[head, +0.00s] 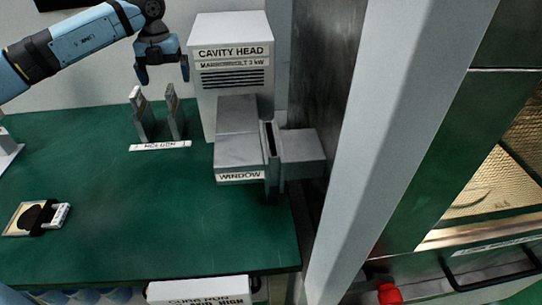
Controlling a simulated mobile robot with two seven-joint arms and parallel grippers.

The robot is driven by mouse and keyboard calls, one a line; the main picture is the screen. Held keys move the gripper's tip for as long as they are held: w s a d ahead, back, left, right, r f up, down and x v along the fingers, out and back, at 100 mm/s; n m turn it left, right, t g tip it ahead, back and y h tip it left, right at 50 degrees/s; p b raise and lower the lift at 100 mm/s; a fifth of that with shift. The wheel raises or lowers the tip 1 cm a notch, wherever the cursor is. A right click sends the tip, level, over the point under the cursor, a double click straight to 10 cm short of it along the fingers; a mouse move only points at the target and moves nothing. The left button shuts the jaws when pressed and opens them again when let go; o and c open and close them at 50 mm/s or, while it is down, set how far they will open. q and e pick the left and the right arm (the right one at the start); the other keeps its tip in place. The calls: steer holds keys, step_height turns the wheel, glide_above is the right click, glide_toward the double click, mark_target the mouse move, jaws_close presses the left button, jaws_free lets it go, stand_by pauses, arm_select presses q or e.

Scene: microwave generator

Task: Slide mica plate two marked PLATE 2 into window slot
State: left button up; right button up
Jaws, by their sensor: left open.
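A waveguide block labelled WINDOW (239,152) juts forward from the cavity head. A narrow upright slot (270,142) stands between it and a grey block on the right; I see no plate standing out of it. A flat tan plate with a dark round patch (20,220) lies at the table's left, with a small white tag (61,215) at its right side. The tag is too small to read, so I cannot tell if this is PLATE 2. My right gripper is out of view.
A rack with two grey uprights (174,112) and a white label strip (160,146) stands at the back. The CAVITY HEAD box (230,60) is right of it. A grey post (385,130) bounds the right. The green table's (150,225) middle is clear.

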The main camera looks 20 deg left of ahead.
mark_target(168, 88)
arm_select(q)
step_height(168, 88, down, 6)
steer(key=b, duration=0.3)
steer(key=shift+f, duration=0.65)
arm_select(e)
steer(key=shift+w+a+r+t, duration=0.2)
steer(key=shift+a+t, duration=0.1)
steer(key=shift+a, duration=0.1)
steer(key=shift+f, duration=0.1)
arm_select(q)
steer(key=shift+p, duration=0.4)
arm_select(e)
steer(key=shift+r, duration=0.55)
arm_select(q)
jaws_close()
steer(key=shift+r, duration=0.1)
